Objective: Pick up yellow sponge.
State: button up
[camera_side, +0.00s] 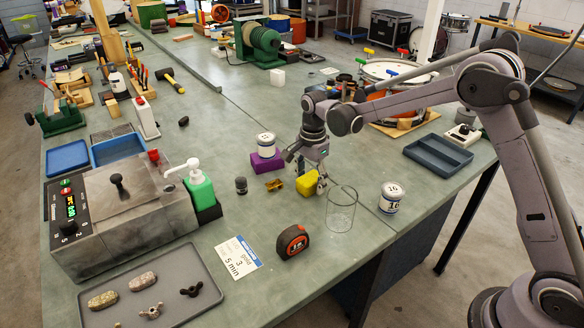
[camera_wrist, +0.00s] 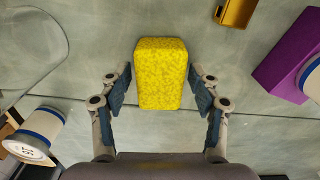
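The yellow sponge (camera_side: 307,183) lies on the green bench near the middle of the side view. In the wrist view the yellow sponge (camera_wrist: 160,74) is centred, a speckled block with its long side running away from me. My gripper (camera_wrist: 163,95) is open, with one finger on each side of the sponge's near half. A gap shows between each finger and the sponge. In the side view my gripper (camera_side: 307,172) is low at the sponge, and one finger partly covers it.
A glass beaker (camera_side: 341,210) and a white can (camera_side: 391,197) stand right of the sponge. A purple block (camera_side: 266,163) with a white can (camera_side: 265,143) on it and a small brass piece (camera_side: 274,185) are on the left. A tape measure (camera_side: 292,242) lies in front.

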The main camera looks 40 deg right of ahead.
jog(key=c, duration=0.5)
jog(key=shift+o, duration=0.2)
jog(key=shift+r, duration=0.15)
